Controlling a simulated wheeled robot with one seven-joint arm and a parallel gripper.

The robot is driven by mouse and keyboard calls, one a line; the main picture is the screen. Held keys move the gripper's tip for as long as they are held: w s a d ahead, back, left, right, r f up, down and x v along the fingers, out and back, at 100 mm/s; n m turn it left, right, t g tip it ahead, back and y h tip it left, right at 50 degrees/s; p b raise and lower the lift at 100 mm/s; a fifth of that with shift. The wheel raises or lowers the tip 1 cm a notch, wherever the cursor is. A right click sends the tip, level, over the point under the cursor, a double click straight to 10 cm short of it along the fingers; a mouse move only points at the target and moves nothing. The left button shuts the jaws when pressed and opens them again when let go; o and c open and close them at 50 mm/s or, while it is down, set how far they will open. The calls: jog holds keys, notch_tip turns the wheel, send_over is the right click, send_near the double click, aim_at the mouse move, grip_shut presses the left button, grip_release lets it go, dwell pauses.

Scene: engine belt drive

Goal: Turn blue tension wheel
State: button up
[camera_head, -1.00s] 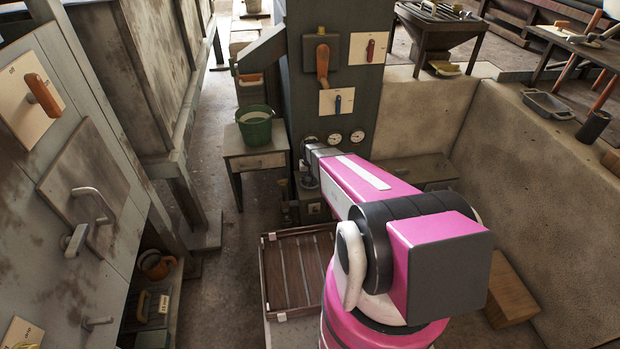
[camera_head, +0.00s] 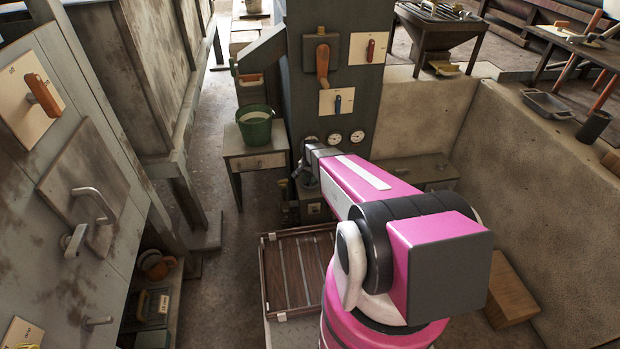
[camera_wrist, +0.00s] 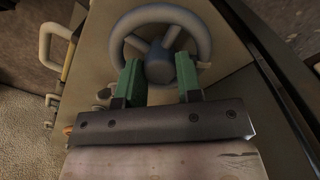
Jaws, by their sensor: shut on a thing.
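The tension wheel (camera_wrist: 160,62) fills the upper middle of the wrist view. It has a round grey rim and spokes and a hub of dull blue-grey. My gripper (camera_wrist: 159,80) has green fingers on the left and right of the hub, and it is shut on the wheel. The lower rim between and behind the fingers is partly hidden, so the exact contact cannot be told. In the head view my pink and black arm hides the wheel and the gripper.
A dark control column (camera_head: 340,75) with levers and gauges stands beyond my arm. A green bucket (camera_head: 255,126) sits on a small table (camera_head: 256,160). A slatted wooden crate (camera_head: 268,278) lies below. A grey cabinet (camera_head: 60,150) stands at left, a concrete wall (camera_head: 545,150) at right.

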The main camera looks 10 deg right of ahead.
dwell(0.4)
jog(key=o, duration=0.7)
jog(key=shift+c, duration=0.2)
notch_tip(320, 180, up, 11)
